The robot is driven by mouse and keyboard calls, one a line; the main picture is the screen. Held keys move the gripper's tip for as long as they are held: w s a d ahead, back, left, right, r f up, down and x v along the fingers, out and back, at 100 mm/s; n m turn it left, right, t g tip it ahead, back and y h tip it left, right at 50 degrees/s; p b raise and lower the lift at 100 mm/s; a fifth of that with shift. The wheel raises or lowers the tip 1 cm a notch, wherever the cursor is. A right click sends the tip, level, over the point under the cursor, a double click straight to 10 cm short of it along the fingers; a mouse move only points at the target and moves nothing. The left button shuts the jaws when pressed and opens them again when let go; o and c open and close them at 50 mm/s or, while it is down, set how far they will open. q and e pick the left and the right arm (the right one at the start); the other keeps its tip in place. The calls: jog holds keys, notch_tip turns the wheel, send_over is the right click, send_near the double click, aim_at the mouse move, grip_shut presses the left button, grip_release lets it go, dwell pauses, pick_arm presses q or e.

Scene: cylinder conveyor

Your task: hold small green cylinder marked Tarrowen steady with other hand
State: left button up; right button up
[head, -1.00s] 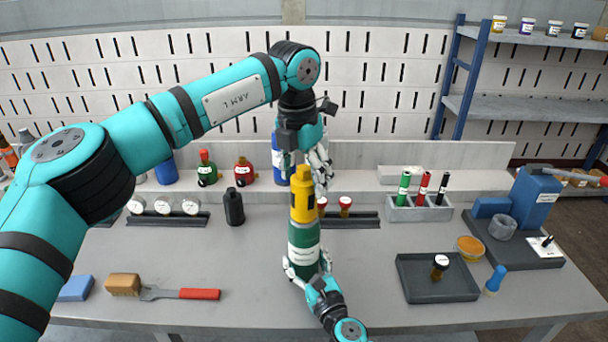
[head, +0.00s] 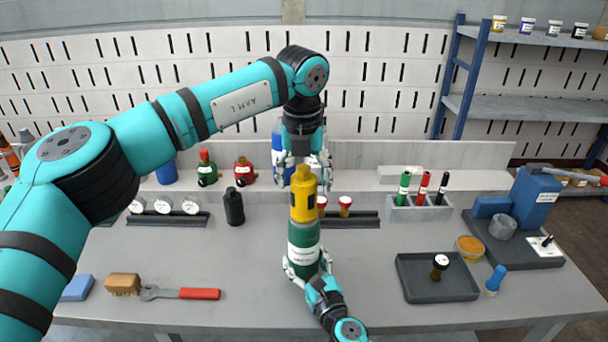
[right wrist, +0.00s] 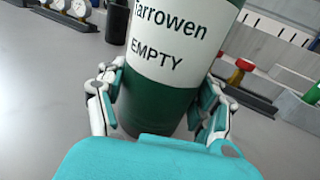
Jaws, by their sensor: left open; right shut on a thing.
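The green cylinder (head: 303,258) stands upright on the bench, with a white label reading "Tarrowen" and "EMPTY" in the right wrist view (right wrist: 163,45). A yellow part (head: 304,200) with a dark mark sits on its top. My right gripper (head: 305,268) is shut on the cylinder's lower body, one finger on each side; both fingers also show in the right wrist view (right wrist: 160,103). My left gripper (head: 305,170) is open, pointing down, at the top of the yellow part. I cannot tell whether its fingers touch it.
A blue cylinder (head: 278,145) stands behind, partly hidden by my left gripper. Red and green small bottles, gauges on a rack (head: 163,219) and a black bottle (head: 234,207) stand to the left. A dark tray (head: 420,290) lies to the right. Bench around the cylinder's base is clear.

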aim_at(299, 180)
pick_arm(q)
jog(key=shift+f, duration=0.9)
jog(key=shift+c, duration=0.4)
grip_shut()
jog(key=m, duration=0.5)
jog(key=shift+m+h, duration=0.3)
jog(key=shift+o, duration=1.1)
grip_release()
jog(key=r, duration=0.8)
jog(key=s+a+r, duration=0.1)
jog(key=r, duration=0.2)
jog(key=shift+s+r, duration=0.1)
jog(key=shift+r, duration=0.3)
